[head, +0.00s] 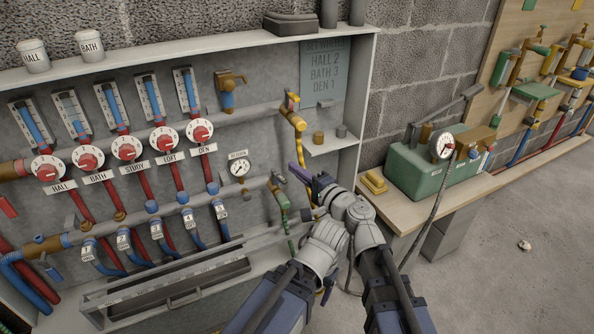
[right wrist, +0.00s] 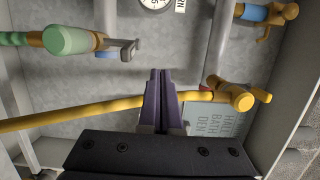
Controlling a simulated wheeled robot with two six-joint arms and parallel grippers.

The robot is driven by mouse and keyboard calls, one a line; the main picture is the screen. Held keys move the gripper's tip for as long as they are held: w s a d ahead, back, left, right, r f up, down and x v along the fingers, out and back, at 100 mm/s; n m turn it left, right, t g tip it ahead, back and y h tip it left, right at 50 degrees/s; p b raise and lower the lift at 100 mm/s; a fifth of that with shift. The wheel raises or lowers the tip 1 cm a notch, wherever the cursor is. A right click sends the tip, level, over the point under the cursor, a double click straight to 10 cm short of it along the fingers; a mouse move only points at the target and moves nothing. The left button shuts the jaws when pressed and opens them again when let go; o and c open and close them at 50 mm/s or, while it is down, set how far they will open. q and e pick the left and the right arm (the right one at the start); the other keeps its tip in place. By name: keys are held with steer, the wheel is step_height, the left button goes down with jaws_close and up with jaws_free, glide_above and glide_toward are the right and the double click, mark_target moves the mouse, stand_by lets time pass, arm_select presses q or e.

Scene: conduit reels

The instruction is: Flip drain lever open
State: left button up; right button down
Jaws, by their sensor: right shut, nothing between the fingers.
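My right gripper (head: 298,170) is shut and empty in front of the panel; its dark purple fingers also show in the right wrist view (right wrist: 161,82). They overlap the yellow hose (right wrist: 75,112) there; I cannot tell if they touch it. The hose hangs from a brass valve (head: 291,108), which shows in the right wrist view (right wrist: 238,97) to the right of the fingers. A green-bodied valve (head: 279,197) with a grey lever (right wrist: 122,50) is left of the fingers, apart from them. No label tells me which is the drain lever.
Red dials, flow tubes and numbered pipes fill the left panel. A return gauge (head: 239,165) is beside the green valve. A shelf (head: 335,141) with small brass and grey parts is close to the gripper. A green pump box (head: 425,168) stands on the right bench.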

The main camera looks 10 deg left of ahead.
step_height(320, 180, up, 6)
steer(key=p, duration=0.4)
steer(key=shift+p, duration=0.4)
